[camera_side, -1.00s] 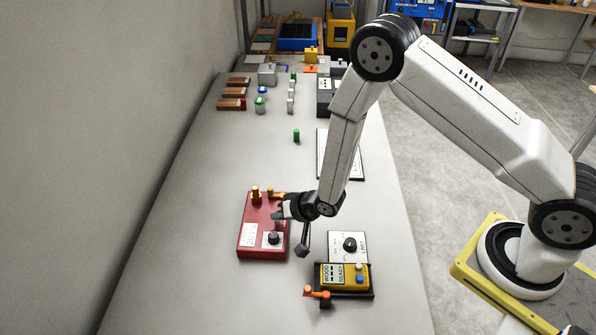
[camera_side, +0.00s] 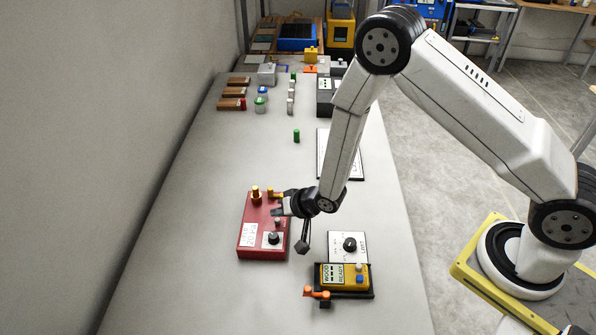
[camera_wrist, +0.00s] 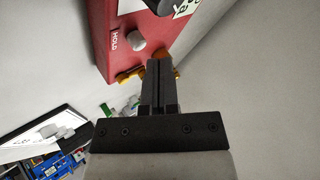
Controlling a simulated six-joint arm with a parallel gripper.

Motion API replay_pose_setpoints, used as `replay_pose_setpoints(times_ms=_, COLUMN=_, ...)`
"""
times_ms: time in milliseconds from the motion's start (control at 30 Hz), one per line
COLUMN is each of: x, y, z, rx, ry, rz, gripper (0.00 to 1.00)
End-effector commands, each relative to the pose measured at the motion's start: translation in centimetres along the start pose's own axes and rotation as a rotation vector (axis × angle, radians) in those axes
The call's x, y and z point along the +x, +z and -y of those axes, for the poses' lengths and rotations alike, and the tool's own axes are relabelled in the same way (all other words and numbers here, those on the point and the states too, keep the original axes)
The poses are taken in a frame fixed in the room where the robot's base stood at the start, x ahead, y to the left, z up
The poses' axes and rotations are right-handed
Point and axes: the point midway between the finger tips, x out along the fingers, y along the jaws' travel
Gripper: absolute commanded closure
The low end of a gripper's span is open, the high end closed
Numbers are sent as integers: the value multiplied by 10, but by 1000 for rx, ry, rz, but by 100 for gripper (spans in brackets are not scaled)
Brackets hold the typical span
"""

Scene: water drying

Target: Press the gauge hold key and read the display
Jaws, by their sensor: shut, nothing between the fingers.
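A red box (camera_side: 251,216) stands on the bench in the side view, with a black knob, a white label and orange posts on top. In the wrist view the red box (camera_wrist: 100,30) carries the word HOLD beside a round pale key (camera_wrist: 138,40). The same key (camera_side: 277,223) is small in the side view. My gripper (camera_side: 276,211) is shut and empty, over the right side of the box. In the wrist view its fingertips (camera_wrist: 160,65) are near the key but appear apart from it. A yellow gauge (camera_side: 343,276) shows "WOOD" and "READY" on its face.
A white plate with a black dial (camera_side: 349,244) lies behind the yellow gauge. An orange clamp-like part (camera_side: 317,293) is at its left front. A green cylinder (camera_side: 296,135) and several jars and blocks stand farther back. The bench left of the red box is clear.

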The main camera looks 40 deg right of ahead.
Motion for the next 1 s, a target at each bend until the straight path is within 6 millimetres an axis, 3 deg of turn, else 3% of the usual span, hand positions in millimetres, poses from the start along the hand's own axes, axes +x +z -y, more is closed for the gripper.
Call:
replay_pose_setpoints(times_ms=433, x=-3, y=-3, z=3, rx=0, ry=-1, rz=-1, gripper=100)
replay_pose_setpoints(times_ms=1000, x=-30, y=-22, z=22, rx=0, ry=-1, rz=-1, gripper=100)
